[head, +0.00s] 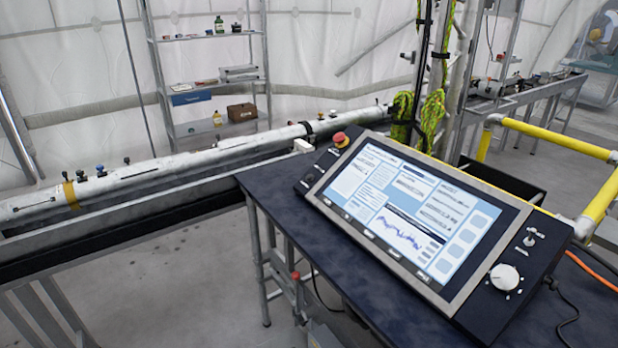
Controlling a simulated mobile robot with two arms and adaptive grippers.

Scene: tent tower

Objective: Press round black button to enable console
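The console (307,204) stands tilted on a dark table. Its large screen (405,215) is lit and shows text panels and a blue graph. On its left strip is a small round dark shape (309,178), perhaps the round black button; it is too small to tell clearly. A white round knob (504,277) and a small toggle switch (530,239) are on the right strip. Neither of my grippers is in view.
The dark table (270,185) has bare room left of the console. A long white pipe (150,172) runs behind it. Yellow railings (555,138) stand at the right. A shelf unit (205,85) is at the back. Cables lie at the lower right.

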